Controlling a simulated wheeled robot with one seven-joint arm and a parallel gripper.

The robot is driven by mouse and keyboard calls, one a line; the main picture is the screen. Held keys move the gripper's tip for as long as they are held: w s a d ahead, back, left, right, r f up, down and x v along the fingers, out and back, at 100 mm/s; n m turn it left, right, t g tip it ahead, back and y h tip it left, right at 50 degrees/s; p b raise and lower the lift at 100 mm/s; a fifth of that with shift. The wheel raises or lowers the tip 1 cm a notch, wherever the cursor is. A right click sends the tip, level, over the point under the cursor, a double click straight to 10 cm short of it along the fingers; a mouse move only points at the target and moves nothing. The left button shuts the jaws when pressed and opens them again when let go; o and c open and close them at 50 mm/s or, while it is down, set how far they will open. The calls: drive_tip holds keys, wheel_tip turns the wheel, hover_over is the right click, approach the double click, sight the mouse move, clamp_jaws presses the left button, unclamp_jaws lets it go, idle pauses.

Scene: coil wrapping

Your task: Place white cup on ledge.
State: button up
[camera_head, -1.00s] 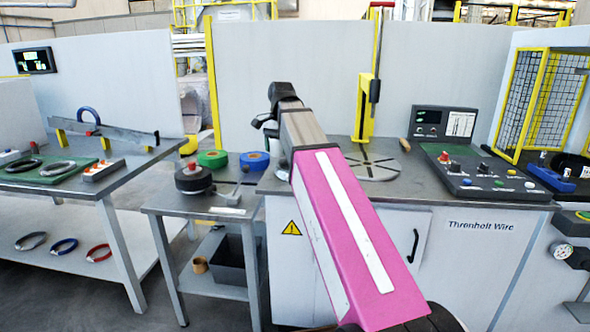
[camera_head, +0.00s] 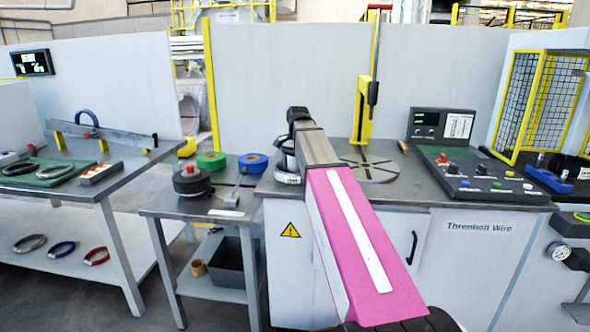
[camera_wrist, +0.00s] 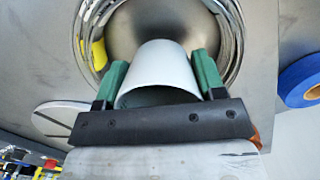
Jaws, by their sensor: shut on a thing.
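The white cup (camera_wrist: 158,75) is between the green fingertips of my gripper (camera_wrist: 157,82) in the wrist view. My gripper is shut on it, with the cup's open rim toward the camera. A shiny silver coil (camera_wrist: 232,45) lies beyond the cup, around its far end in the picture. I cannot tell whether the cup touches it. In the head view, part of the silver coil (camera_head: 287,178) shows at the left end of the middle bench, while my arm hides the cup and fingers. I cannot single out the ledge.
The middle bench has a slotted round plate (camera_head: 372,168), a yellow post (camera_head: 363,112) and a control panel (camera_head: 475,178). Green (camera_head: 211,160) and blue (camera_head: 252,163) rolls and a dark spool (camera_head: 191,182) stand on the small side table. The blue roll also shows in the wrist view (camera_wrist: 303,82).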

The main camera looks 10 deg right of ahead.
drive_tip(key=shift+f, duration=1.1)
drive_tip(key=shift+f, duration=0.1)
drive_tip(key=o, duration=1)
